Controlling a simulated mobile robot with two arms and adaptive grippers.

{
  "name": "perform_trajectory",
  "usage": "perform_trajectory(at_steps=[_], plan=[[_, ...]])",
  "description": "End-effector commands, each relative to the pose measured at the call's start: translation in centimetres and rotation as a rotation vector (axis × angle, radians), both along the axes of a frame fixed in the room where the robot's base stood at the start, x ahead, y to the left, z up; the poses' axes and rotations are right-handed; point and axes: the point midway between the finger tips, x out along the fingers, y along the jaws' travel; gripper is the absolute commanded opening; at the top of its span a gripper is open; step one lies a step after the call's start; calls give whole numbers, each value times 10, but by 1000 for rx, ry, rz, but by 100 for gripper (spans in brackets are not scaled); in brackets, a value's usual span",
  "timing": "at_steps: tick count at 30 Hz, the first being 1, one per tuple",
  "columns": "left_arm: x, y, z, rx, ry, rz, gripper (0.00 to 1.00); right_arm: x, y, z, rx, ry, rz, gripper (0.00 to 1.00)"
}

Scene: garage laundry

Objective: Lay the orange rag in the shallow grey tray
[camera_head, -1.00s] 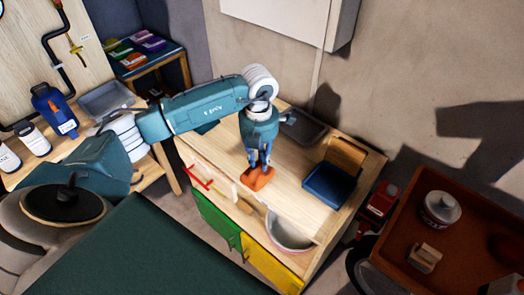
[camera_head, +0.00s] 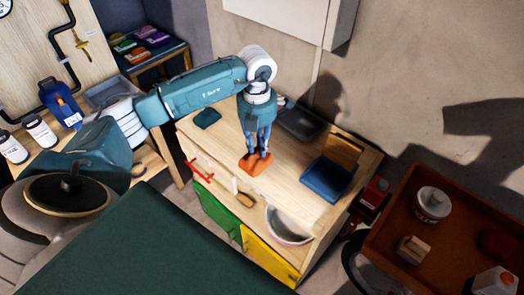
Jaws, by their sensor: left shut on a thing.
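The orange rag (camera_head: 256,164) is in the fingers of my left gripper (camera_head: 258,152), over the wooden worktop. I cannot tell whether the rag touches the wood. A shallow dark grey tray (camera_head: 302,123) lies on the same worktop, behind and to the right of the gripper. Part of its left side is hidden by my left arm. A lighter grey tray (camera_head: 104,90) is on the bench at the left, partly hidden by my arm. My right gripper is not in view.
A blue box-like thing (camera_head: 329,180) stands on the worktop's right side. A dark green cloth-like piece (camera_head: 207,118) lies at its back left. A brush (camera_head: 245,199) and a pale round basin (camera_head: 289,226) are at the front. Bare wood lies between rag and dark tray.

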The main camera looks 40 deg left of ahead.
Motion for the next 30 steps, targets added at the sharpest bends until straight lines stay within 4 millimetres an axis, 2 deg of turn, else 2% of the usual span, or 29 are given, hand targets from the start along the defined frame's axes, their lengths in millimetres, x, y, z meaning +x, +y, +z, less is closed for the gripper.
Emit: perform_trajectory(at_steps=[9, 14, 17, 22, 30], plan=[[0, -1, 1, 0, -1, -10, 0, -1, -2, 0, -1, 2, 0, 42], [0, -16, 10, -2, -4, -173, 0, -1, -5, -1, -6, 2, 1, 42], [-3, -33, 23, 0, -6, -401, 0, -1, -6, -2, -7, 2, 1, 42], [-16, -68, 47, 3, -6, -911, 0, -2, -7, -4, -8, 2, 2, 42], [-52, -112, 77, 5, -3, -1736, 0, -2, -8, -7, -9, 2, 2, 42]])
